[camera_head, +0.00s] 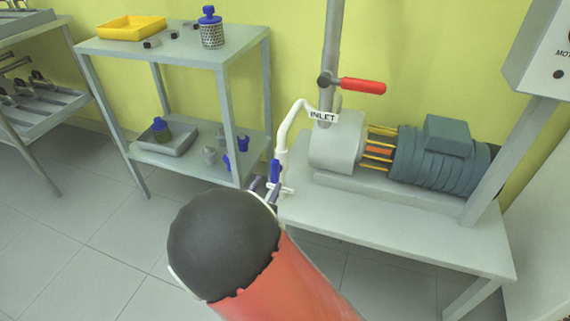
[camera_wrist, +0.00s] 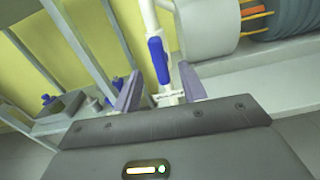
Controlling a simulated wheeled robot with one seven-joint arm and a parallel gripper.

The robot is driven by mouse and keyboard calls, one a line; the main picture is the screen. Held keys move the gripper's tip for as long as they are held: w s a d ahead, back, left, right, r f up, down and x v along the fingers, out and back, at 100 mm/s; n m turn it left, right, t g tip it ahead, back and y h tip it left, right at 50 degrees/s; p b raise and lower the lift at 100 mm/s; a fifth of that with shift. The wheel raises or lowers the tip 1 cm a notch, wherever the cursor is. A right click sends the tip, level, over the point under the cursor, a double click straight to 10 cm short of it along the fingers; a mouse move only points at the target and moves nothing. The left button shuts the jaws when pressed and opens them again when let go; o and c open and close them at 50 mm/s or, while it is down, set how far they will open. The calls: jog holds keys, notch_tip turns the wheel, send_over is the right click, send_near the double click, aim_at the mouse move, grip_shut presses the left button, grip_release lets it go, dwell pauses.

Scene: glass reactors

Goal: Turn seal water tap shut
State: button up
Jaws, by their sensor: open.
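The seal water tap has a blue handle (camera_head: 276,172) on a thin white pipe (camera_head: 284,140) at the left end of the pump bench. The handle lies along the pipe. In the wrist view the blue handle (camera_wrist: 158,60) stands beyond and between my two fingertips. My gripper (camera_head: 264,190) is at the bench's left edge, mostly hidden behind my arm in the head view. In the wrist view my gripper (camera_wrist: 160,88) is open, with one finger on each side of the white pipe. I cannot tell whether either finger touches it.
The pump (camera_head: 338,142) and its motor (camera_head: 435,160) stand on the bench (camera_head: 400,225). A red lever (camera_head: 362,86) sits on the upright pipe above the inlet. A grey shelf (camera_head: 180,45) with bottles and a yellow tray (camera_head: 132,28) stands at left.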

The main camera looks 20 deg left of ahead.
aim_at(274, 172)
jog(key=w, duration=0.7)
jog(key=shift+w+d+p, duration=0.2)
jog(key=shift+w+p, duration=0.1)
jog(key=shift+w, duration=0.05)
jog(key=c, duration=0.8)
jog(key=shift+c, duration=0.2)
